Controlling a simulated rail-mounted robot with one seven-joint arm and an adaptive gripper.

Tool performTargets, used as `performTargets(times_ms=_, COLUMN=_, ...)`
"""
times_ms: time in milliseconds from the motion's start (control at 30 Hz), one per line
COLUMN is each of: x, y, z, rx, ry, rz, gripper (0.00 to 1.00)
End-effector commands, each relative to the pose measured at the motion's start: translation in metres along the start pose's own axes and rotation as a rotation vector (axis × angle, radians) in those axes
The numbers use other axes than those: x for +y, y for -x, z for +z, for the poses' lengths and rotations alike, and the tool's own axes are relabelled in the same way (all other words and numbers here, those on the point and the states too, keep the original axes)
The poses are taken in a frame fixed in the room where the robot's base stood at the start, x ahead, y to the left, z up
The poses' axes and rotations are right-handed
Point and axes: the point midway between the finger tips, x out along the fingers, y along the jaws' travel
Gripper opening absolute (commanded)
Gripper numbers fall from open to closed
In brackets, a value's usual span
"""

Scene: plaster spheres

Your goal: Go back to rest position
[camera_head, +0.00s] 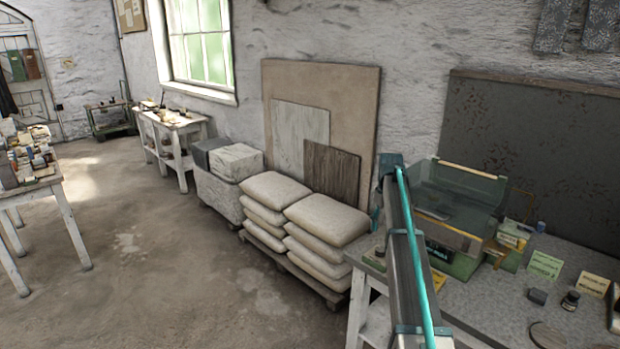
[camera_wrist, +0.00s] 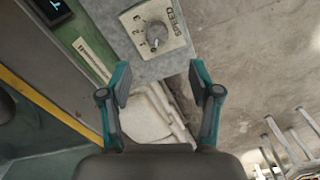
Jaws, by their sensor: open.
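My gripper (camera_wrist: 160,78) is open in the wrist view, with its two teal and dark fingers apart and nothing between them. A pale speed panel with a knob (camera_wrist: 153,35) is just beyond the fingertips. The panel sits at the edge of the green machine. In the head view my arm stretches up past the green machine with a clear cover (camera_head: 458,200) on the right-hand worktable.
The speckled grey worktable (camera_head: 490,310) holds small blocks, cards and a dark jar (camera_head: 570,300). Stacked pale sacks (camera_head: 325,222) stand on a pallet left of it. Boards (camera_head: 330,168) lean on the wall. The floor (camera_head: 150,285) at left is open, with tables (camera_head: 65,215) beyond.

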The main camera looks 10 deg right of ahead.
Motion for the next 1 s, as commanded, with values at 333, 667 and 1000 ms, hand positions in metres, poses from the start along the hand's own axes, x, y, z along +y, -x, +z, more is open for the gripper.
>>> performTargets(times_ms=333, x=-0.114, y=-0.137, z=0.069, rx=-0.004, ry=-0.058, rz=-0.002, gripper=0.63)
performTargets(times_ms=667, x=-0.245, y=-0.263, z=0.193, rx=-0.003, ry=-0.148, rz=-0.001, gripper=0.63)
performTargets(times_ms=1000, x=-0.326, y=-0.321, z=0.312, rx=-0.004, ry=-0.223, rz=0.000, gripper=0.63)
